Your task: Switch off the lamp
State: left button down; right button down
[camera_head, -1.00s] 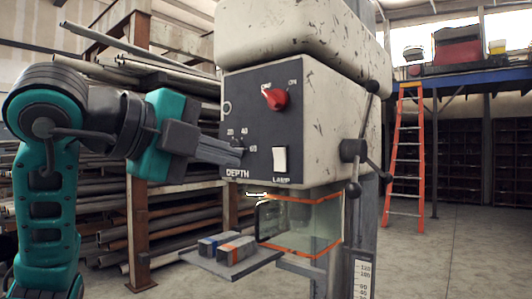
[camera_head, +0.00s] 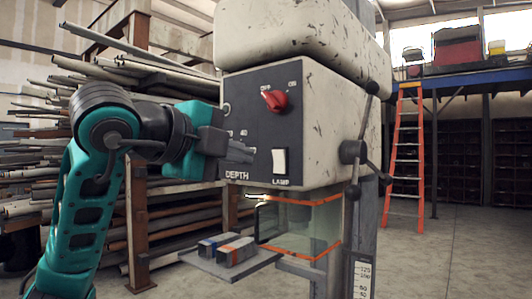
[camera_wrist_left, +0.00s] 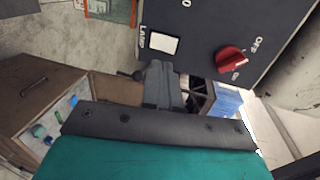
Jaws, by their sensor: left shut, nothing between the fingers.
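The drill press head carries a dark control panel (camera_head: 257,106) with a white rocker switch (camera_head: 280,162) above the word LAMP. The switch also shows in the left wrist view (camera_wrist_left: 164,43), just beyond my fingertips. A red knob (camera_head: 275,99) marked OFF and ON sits higher on the panel, and it shows in the wrist view too (camera_wrist_left: 231,59). My left gripper (camera_head: 252,153) is shut and empty, its fingertips in front of the panel just left of the switch, covering part of the DEPTH dial. I cannot tell whether it touches the panel. My right gripper is not in view.
A clear guard (camera_head: 318,228) with orange edges hangs under the head. A small table (camera_head: 232,262) with two grey vise jaws is below. A handle with knobs (camera_head: 354,151) is on the right side. A pipe rack (camera_head: 180,210) stands behind my left arm.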

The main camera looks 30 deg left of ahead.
aim_at(278, 156)
pick_arm(q)
jog(key=x, duration=0.2)
jog(key=p+x, duration=0.1)
jog(key=x, duration=0.1)
jog(key=r+x, duration=0.1)
jog(key=x, duration=0.2)
jog(key=shift+w, duration=0.1)
jog(key=shift+r, duration=0.15)
